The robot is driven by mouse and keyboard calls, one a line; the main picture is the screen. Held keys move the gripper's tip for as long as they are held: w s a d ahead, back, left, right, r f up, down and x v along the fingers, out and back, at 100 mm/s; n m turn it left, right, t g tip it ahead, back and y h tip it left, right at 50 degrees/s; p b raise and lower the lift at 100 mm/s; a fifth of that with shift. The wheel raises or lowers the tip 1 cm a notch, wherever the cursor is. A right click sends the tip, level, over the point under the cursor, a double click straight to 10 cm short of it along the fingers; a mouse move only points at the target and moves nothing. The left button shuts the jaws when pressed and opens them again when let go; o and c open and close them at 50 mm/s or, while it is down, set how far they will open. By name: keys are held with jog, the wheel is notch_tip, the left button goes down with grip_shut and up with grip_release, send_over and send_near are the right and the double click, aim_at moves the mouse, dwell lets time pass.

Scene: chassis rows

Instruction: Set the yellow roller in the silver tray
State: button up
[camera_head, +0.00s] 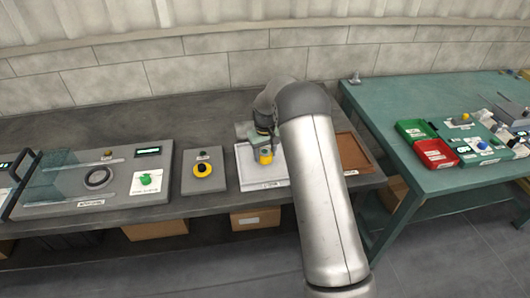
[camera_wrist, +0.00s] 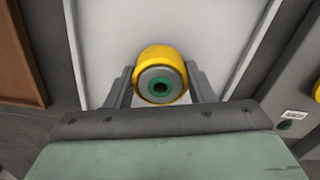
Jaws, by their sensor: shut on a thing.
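The yellow roller (camera_wrist: 160,74) has a grey end face with a green ring around a dark hole. My gripper (camera_wrist: 160,88) is shut on it, one finger on each side. In the head view the roller (camera_head: 266,156) shows below my gripper (camera_head: 264,146), over the silver tray (camera_head: 247,182). The tray's pale floor (camera_wrist: 110,35) fills the space behind the roller in the wrist view. I cannot tell whether the roller touches the tray floor. My arm hides the tray's right part in the head view.
A brown tray (camera_head: 354,152) lies just right of the silver tray. A grey box with a yellow-ringed button (camera_head: 202,171) stands to its left. Further left is a grey panel (camera_head: 118,188) with a clear guard. A green table (camera_head: 400,98) with red and green bins stands at right.

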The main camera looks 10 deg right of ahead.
aim_at(265, 152)
jog(key=shift+f, duration=0.2)
jog(key=o, duration=1.1)
jog(key=shift+r, duration=0.1)
notch_tip(265, 152, up, 12)
jog(key=b, duration=0.2)
jog(key=s+r, duration=0.6)
jog(key=s, duration=0.4)
jog(key=s+m, duration=0.1)
jog(key=s, duration=0.9)
jog(key=s+f, duration=0.1)
jog(key=s, duration=1)
jog(key=s+m, duration=0.1)
jog(key=s, duration=0.9)
jog(key=shift+s+a+f+m, duration=0.15)
jog(key=shift+a+f+m, duration=0.15)
jog(key=shift+a+f, duration=0.05)
